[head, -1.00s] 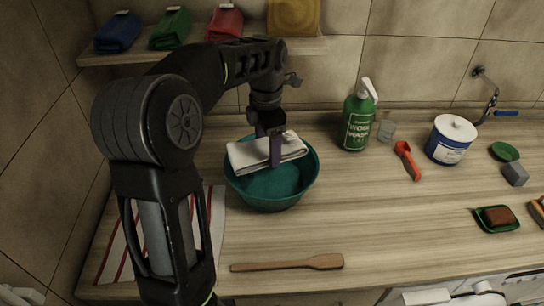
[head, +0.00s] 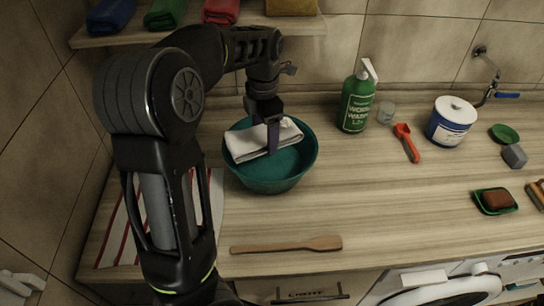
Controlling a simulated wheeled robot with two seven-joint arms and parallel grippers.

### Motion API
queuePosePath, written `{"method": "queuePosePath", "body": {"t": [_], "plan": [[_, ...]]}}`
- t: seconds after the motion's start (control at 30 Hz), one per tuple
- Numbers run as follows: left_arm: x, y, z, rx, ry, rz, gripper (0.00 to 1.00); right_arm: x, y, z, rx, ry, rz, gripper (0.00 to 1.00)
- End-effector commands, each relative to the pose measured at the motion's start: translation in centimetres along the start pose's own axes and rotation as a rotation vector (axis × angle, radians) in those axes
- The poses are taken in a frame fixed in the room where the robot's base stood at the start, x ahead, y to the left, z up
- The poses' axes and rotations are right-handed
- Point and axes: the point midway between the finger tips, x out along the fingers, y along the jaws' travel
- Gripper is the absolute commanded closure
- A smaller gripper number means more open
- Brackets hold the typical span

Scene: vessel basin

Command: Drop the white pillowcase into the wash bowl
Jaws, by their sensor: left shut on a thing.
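The white pillowcase (head: 248,143) is a folded cloth with a dark edge line. It is at the top of the teal wash bowl (head: 270,184), over its back left part, and seems to be inside or level with the rim. My left gripper (head: 273,145) points down over the bowl and is shut on the pillowcase. The arm hides part of the cloth and the bowl's back rim. My right gripper does not show.
A wooden paddle (head: 285,246) lies in front of the bowl. A striped towel (head: 117,232) lies to the left. A green bottle (head: 356,103), a glass (head: 386,112), a red scoop (head: 407,143) and a white-and-blue tub (head: 451,122) stand or lie to the right. A shelf (head: 185,33) with folded cloths is above.

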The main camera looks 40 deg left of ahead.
Motion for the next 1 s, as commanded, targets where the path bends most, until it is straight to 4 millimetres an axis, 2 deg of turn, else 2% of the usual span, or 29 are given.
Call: {"method": "queuePosePath", "body": {"t": [0.03,0.2,0.57,0.6,0.9,1.0], "plan": [[0.9,0.1,0.0,-0.001,-0.001,0.001,0.78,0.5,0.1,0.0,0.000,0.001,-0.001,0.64],[2.3,0.1,0.0,-0.001,-0.002,0.001,0.78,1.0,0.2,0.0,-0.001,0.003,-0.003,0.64],[2.7,0.1,0.0,-0.001,-0.002,0.001,0.78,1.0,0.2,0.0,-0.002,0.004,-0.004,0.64],[2.7,0.1,0.0,-0.001,-0.002,0.001,0.25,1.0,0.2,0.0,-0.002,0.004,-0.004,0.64],[2.7,0.0,0.0,-0.001,-0.002,0.001,0.01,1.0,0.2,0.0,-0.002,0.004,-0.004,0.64],[2.7,0.1,0.0,-0.001,-0.003,0.001,0.00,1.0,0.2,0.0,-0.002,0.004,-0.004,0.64]]}}
